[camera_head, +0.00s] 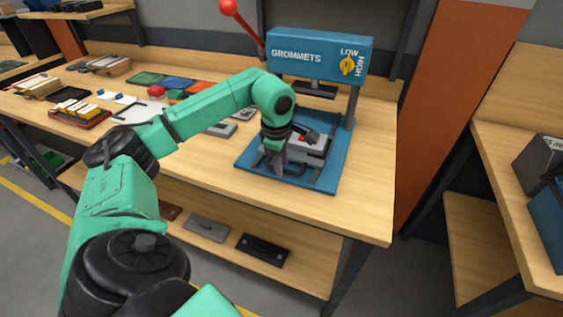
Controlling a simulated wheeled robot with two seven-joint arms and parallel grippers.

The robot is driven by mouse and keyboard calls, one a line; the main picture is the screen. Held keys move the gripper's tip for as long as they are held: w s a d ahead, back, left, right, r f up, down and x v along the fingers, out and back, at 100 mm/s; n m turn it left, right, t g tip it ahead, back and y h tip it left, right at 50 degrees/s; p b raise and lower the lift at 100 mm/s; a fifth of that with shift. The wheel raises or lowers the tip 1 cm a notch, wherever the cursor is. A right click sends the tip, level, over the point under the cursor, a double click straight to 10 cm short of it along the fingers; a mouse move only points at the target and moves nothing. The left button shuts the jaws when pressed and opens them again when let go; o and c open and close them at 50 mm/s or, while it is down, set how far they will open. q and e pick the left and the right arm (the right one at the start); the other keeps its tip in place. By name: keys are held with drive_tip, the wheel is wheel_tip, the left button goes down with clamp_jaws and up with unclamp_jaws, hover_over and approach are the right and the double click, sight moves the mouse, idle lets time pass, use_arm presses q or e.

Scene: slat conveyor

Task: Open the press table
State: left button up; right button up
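The blue grommet press (320,55) stands at the right end of the wooden table, with a red-knobbed lever (241,22) raised at its left and a yellow LOW/HIGH dial (347,65). Its grey press table (311,158) lies on the blue base (250,165), below the press head (313,89). My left gripper (277,166) points down at the front left of the press table. Its fingers are small and partly hidden, so I cannot tell whether they touch it or are open. A small red part (301,138) shows beside the wrist. My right gripper is not in view.
Coloured pads (178,84), trays and a red tray of yellow pieces (80,112) lie on the left of the wooden table (370,200). Flat plates (263,249) rest on the lower shelf.

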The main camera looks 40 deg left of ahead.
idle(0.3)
use_arm(q)
drive_tip(key=shift+r, duration=0.3)
wheel_tip(320, 180, up, 14)
drive_tip(key=s+p, duration=0.1)
drive_tip(key=s, duration=0.1)
drive_tip(key=shift+s+d, duration=0.4)
drive_tip(key=shift+d, duration=0.05)
drive_tip(key=shift+w+f, duration=0.1)
drive_tip(key=shift+f, duration=0.05)
